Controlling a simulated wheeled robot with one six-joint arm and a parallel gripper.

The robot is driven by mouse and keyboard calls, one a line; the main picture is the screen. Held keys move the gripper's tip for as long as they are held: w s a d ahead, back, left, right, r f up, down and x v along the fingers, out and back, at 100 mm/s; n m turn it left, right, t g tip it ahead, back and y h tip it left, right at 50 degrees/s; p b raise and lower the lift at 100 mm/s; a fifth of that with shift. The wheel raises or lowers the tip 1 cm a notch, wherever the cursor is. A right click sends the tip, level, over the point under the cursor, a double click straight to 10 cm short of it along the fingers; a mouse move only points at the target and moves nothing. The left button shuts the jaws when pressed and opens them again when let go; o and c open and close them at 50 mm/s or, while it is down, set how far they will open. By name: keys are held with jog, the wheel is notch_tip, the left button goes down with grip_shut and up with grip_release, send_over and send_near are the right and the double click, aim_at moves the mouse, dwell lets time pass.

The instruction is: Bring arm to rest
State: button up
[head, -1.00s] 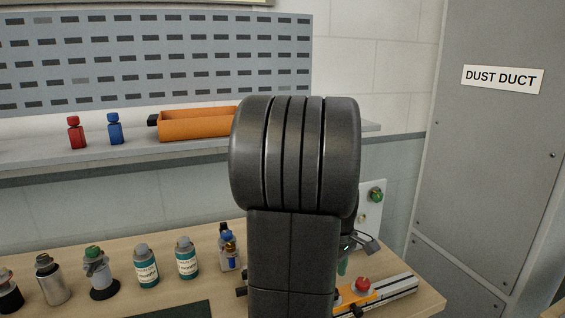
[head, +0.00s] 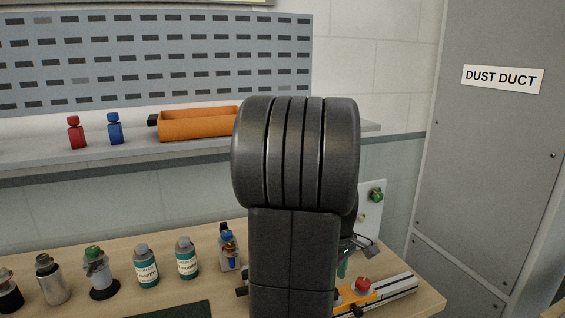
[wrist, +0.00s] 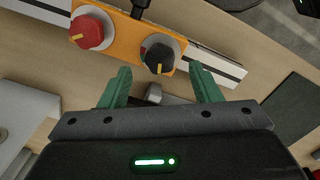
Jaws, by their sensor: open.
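My gripper (wrist: 160,90) is open in the wrist view, with its two green fingers apart and nothing held between them. Beyond the fingertips is an orange control plate (wrist: 120,40) on a rail. It carries a red knob (wrist: 88,32) at the left and a black knob (wrist: 159,57) that shows between the fingers. In the head view my dark arm fills the middle and hides most of my gripper. The red knob (head: 362,284) shows to the right of the arm.
Several bottles, including a teal-labelled one (head: 146,267), stand on the wooden bench (head: 215,291) left of my arm. A grey dust duct (head: 490,150) stands at right.

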notch_tip(320, 180, down, 4)
jog(key=shift+r, duration=0.1)
jog(key=shift+r+m, duration=0.15)
jog(key=shift+m, duration=0.25)
jog(key=m+b, duration=0.1)
jog(key=m, duration=0.4)
jog(key=shift+m, duration=0.3)
notch_tip(320, 180, up, 14)
jog(key=p, duration=0.2)
jog(key=shift+r, duration=0.15)
jog(key=shift+a+p, duration=0.1)
jog(key=shift+p, duration=0.25)
